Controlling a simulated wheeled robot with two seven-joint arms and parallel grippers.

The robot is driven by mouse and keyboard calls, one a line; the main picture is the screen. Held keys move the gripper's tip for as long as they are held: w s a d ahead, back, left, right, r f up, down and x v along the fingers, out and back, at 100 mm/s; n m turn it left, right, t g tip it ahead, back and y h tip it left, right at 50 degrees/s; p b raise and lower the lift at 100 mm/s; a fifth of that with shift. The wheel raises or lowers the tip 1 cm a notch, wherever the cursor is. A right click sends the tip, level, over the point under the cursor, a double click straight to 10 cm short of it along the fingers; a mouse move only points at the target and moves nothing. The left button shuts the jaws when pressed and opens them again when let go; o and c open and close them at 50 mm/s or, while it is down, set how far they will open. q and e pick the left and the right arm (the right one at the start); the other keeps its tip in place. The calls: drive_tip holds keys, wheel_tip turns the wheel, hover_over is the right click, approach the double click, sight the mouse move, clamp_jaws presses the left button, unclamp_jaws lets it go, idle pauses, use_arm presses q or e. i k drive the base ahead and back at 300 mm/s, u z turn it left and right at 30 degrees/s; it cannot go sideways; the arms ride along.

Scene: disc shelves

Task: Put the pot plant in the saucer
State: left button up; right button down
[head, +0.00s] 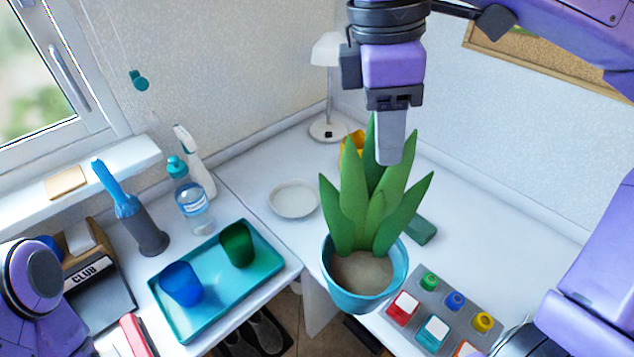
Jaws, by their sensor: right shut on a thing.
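The pot plant (364,272) has upright green leaves and soil in a blue pot. It stands roughly upright in front of the white desk's inner corner, overlapping the front edge in the head view. My right gripper (390,152) points down from above and is shut on the plant among its upper leaves. The exact grip is partly hidden by the finger. The white saucer (293,199) lies empty on the desk, behind and left of the pot and apart from it. My left gripper is out of view.
A teal tray (170,317) with a blue cup (181,284) and a green cup (237,244) lies left of the plant. A white lamp (328,128) stands behind the saucer. A grey holder (462,318) with colourful pieces is at right. The desk around the saucer is clear.

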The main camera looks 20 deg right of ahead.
sight(295, 200)
drive_tip(key=k, duration=0.9)
